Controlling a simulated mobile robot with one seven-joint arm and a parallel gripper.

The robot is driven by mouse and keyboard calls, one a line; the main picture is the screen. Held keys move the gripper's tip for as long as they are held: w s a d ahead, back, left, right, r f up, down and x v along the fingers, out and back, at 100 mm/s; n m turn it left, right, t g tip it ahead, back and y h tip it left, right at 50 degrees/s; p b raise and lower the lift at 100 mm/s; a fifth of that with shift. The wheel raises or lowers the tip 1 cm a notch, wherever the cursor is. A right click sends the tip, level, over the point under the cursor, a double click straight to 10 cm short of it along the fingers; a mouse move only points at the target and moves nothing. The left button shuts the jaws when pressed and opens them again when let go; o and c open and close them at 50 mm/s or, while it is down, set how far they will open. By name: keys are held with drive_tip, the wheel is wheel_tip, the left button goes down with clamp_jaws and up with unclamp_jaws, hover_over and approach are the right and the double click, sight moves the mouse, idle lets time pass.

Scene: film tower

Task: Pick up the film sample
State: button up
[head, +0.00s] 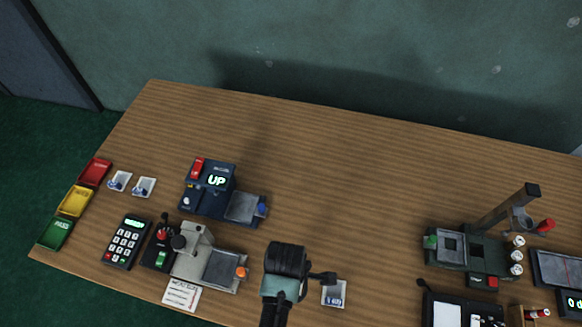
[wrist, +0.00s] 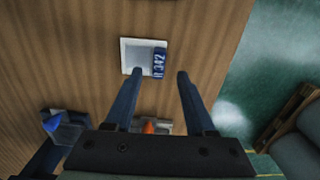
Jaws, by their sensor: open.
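A film sample (head: 334,293), a small white square with a blue label, lies flat near the front edge of the table. It also shows in the wrist view (wrist: 137,50), where the blue label, which seems to read R 342, is on its right side. My gripper (wrist: 158,74) is open and empty. Its left fingertip overlaps the lower part of the sample in the picture, and its right fingertip is to the right of the label. In the head view my gripper (head: 328,279) is just above the sample. Contact cannot be told.
Two similar white samples (head: 132,184) lie at the left, beside red, yellow and green trays (head: 75,201). A dark blue device (head: 208,187), a grey device (head: 205,262) and a keypad (head: 127,242) stand at left. A stand (head: 470,250) is at right. The table's back middle is clear.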

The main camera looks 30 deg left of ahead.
wheel_tip(320, 180, down, 3)
drive_tip(key=shift+w+f, duration=0.1)
clamp_jaws()
idle(0.3)
